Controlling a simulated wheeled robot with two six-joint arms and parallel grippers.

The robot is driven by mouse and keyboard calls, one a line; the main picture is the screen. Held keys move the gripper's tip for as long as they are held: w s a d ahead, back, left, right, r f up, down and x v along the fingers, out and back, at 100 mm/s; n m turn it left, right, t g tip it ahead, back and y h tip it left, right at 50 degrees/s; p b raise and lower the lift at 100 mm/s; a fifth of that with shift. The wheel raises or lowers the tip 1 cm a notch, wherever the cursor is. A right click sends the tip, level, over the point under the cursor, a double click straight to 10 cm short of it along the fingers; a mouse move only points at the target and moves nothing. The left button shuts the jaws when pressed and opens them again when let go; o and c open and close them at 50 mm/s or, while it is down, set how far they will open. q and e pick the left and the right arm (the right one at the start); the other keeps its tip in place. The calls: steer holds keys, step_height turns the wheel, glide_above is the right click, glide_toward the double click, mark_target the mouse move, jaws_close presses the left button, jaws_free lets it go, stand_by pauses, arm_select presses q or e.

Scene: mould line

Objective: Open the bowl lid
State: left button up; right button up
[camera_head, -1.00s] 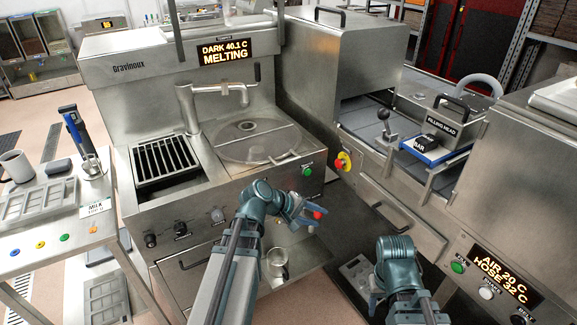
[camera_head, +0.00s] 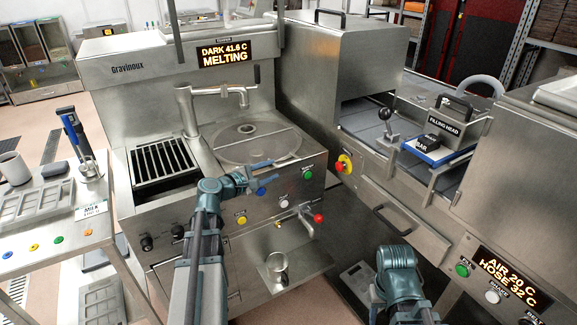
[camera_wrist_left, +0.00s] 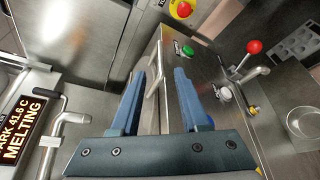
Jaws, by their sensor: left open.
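The bowl lid (camera_head: 250,148) is a round, flat metal disc with a small raised port, lying shut on the melting machine's top. Its bar handle (camera_wrist_left: 153,82) shows in the left wrist view, in line with the gap between my left fingers. My left gripper (camera_head: 268,179) is at the front right edge of the machine top, close to the lid's handle. In the left wrist view its two blue fingers (camera_wrist_left: 159,75) are apart, with no grip on the handle. In the head view my left gripper hides the handle. My right arm shows at the lower right; its gripper fingers are hidden.
A swivel spout (camera_head: 222,90) stands behind the lid. A grate (camera_head: 162,160) lies left of it. A red emergency button (camera_head: 343,164) sits to the right.

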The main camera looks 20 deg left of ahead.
mark_target(286, 164)
arm_select(q)
steer(key=b+x, duration=0.1)
steer(key=x, duration=0.8)
steer(key=shift+w+d+f+b, duration=0.1)
steer(key=shift+w+b, duration=0.1)
steer(key=shift+b, duration=0.15)
jaws_close()
stand_by(0.9)
